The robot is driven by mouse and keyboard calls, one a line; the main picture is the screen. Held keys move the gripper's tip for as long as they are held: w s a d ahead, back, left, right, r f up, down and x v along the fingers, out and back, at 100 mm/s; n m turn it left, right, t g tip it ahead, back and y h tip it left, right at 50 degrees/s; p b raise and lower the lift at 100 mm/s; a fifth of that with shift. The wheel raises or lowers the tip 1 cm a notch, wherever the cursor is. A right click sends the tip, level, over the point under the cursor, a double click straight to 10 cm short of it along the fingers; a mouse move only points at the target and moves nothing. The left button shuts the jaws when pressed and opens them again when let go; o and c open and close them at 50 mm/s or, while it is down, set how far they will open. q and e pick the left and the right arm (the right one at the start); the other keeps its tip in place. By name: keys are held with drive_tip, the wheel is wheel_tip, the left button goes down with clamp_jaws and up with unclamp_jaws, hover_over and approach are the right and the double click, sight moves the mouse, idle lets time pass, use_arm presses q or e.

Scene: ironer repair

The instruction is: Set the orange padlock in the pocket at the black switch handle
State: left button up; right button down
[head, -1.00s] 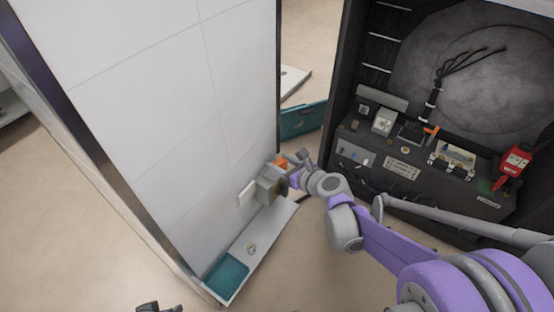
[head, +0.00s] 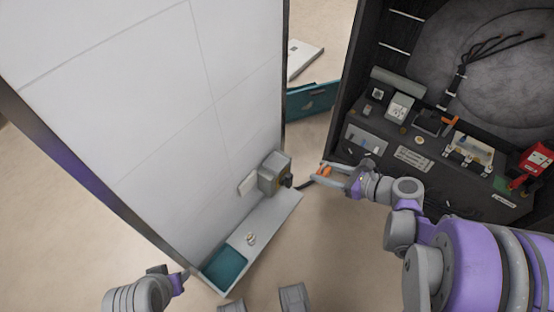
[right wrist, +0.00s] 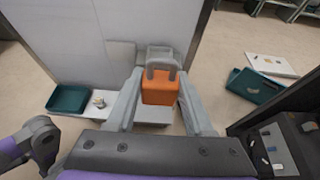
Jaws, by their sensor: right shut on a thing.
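The orange padlock (right wrist: 159,88) is between the fingers of my right gripper (right wrist: 160,100), its grey shackle up and away from the palm. In the head view my right gripper (head: 333,172) is shut on the padlock (head: 325,171), in the air right of the grey switch box (head: 272,174) and apart from it. The black switch handle (head: 287,181) sticks out of the box's right side; its pocket is too small to make out. In the right wrist view the padlock partly covers the box (right wrist: 160,54). My left gripper (head: 182,278) is at the lower left, its jaws unclear.
The box is on a white panel (head: 150,90), above a narrow white shelf (head: 275,220) with a teal tray (head: 224,270) and a small round part (head: 251,239). An open dark cabinet with a parts-covered ledge (head: 440,165) stands at the right. A teal bin (head: 312,100) lies behind.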

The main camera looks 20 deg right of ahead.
drive_tip(key=w+a, duration=0.3)
drive_tip(key=w, duration=0.1)
drive_tip(key=w+a+b, duration=0.1)
drive_tip(key=w+a, duration=0.2)
drive_tip(key=w, duration=0.1)
drive_tip(key=w+a, duration=0.3)
drive_tip(key=w, duration=0.1)
drive_tip(key=shift+a, duration=0.2)
drive_tip(key=shift+w+a+f+b, duration=0.15)
drive_tip(key=shift+f+b, duration=0.15)
drive_tip(key=shift+f, duration=0.3)
drive_tip(key=shift+w+d+f+b, duration=0.1)
drive_tip(key=shift+f+b, duration=0.15)
drive_tip(key=shift+f, duration=0.3)
drive_tip(key=shift+f+b, duration=0.3)
drive_tip(key=shift+f, duration=0.5)
drive_tip(key=shift+w+a+f+b, duration=0.15)
drive_tip(key=shift+f+b, duration=0.5)
drive_tip(key=shift+f, duration=0.9)
